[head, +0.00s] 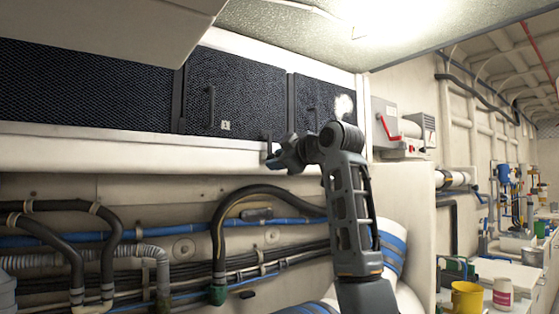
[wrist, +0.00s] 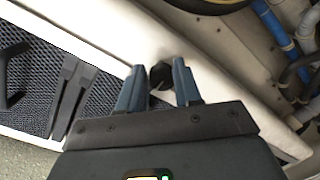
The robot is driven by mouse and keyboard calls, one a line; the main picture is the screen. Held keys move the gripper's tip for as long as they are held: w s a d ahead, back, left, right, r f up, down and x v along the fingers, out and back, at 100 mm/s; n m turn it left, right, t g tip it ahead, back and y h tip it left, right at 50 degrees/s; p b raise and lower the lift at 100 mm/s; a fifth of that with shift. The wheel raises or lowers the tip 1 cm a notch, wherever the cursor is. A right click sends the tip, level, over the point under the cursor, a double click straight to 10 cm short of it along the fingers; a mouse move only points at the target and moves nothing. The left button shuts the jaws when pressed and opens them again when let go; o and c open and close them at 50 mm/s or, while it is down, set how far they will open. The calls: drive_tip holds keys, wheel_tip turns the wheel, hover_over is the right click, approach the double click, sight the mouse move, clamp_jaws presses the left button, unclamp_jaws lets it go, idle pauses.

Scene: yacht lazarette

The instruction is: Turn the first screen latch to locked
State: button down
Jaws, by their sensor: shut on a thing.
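The first screen (head: 240,95), a dark mesh panel with a vertical handle (head: 211,104) and a small "1" label (head: 225,126), stands closed in the white frame. A small dark latch (wrist: 161,76) sits on the pale rail below the screens. It lies between the two blue fingers of my gripper (wrist: 159,71) in the wrist view, and my gripper is shut on it. In the head view my gripper (head: 274,157) is at the rail near the screen's lower right corner. The fingers and wrist partly hide the latch, and its turn position cannot be told.
Another mesh screen (head: 318,100) stands to the right and a wide one (head: 80,85) to the left. Black hoses (head: 222,215) and blue pipes run below the rail. A grey box with a red handle (head: 386,120) is mounted right of the screens.

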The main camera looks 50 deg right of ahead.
drive_tip(key=c, duration=1)
unclamp_jaws()
drive_tip(key=shift+w+a+r, duration=0.15)
drive_tip(key=shift+a+r, duration=0.2)
drive_tip(key=shift+a, duration=0.2)
drive_tip(key=shift+o, duration=0.9)
drive_tip(key=shift+f, duration=0.1)
drive_tip(key=shift+d, duration=0.1)
drive_tip(key=b+v, duration=0.1)
drive_tip(key=v, duration=0.6)
drive_tip(key=shift+s+b, duration=0.4)
drive_tip(key=shift+s, duration=0.05)
